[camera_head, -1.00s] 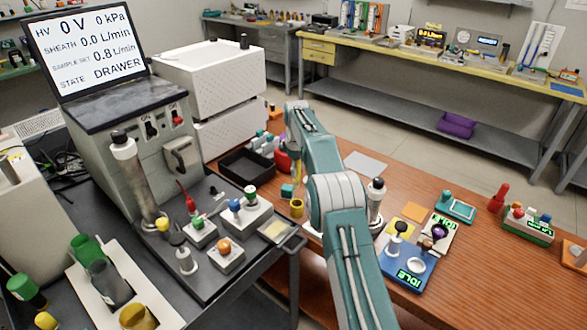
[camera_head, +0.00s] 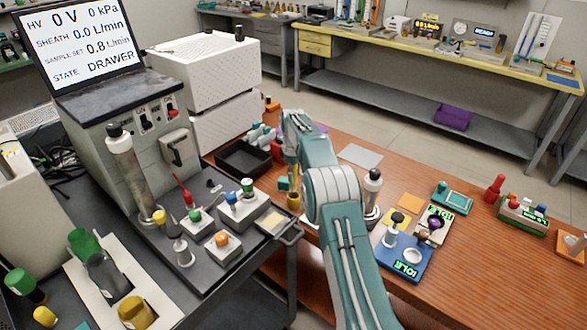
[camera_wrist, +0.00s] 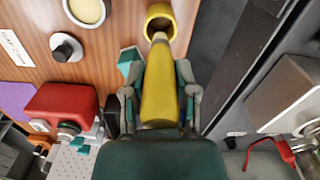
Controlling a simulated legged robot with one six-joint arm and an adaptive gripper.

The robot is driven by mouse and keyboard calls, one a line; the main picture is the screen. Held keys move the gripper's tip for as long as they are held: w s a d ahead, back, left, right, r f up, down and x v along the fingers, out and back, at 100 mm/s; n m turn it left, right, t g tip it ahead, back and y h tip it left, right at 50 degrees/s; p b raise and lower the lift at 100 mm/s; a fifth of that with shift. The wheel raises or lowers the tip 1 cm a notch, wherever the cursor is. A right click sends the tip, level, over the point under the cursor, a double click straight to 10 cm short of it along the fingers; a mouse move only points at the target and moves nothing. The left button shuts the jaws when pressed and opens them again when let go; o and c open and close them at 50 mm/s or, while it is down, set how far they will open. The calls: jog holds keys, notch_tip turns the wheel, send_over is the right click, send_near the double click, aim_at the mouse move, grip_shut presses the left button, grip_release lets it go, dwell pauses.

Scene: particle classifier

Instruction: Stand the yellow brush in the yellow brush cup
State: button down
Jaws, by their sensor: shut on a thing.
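The yellow brush (camera_wrist: 160,98) is between the fingers of my gripper (camera_wrist: 159,88), which is shut on it. Its pale tip points at the mouth of the yellow brush cup (camera_wrist: 169,10) and overlaps the rim in the wrist view. I cannot tell whether the tip is inside the cup or just above it. In the head view the yellow cup (camera_head: 293,201) stands on the wooden table near its left edge, and a strip of the brush shows above it. My arm hides most of the gripper there.
A teal block (camera_wrist: 130,58) stands close beside the cup. A red object (camera_wrist: 63,106) is left of my gripper in the wrist view. A black tray (camera_head: 243,161) lies left of the cup in the head view. The grey cart (camera_head: 262,262) is in front of it, across a gap.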

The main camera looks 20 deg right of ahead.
aim_at(294, 184)
jog(key=shift+f, duration=0.45)
jog(key=shift+s+f, duration=0.1)
jog(key=shift+f, duration=2.9)
dwell(1.1)
jog(key=shift+c, duration=1.5)
grip_release()
notch_tip(294, 184, up, 12)
jog(key=shift+f, duration=0.1)
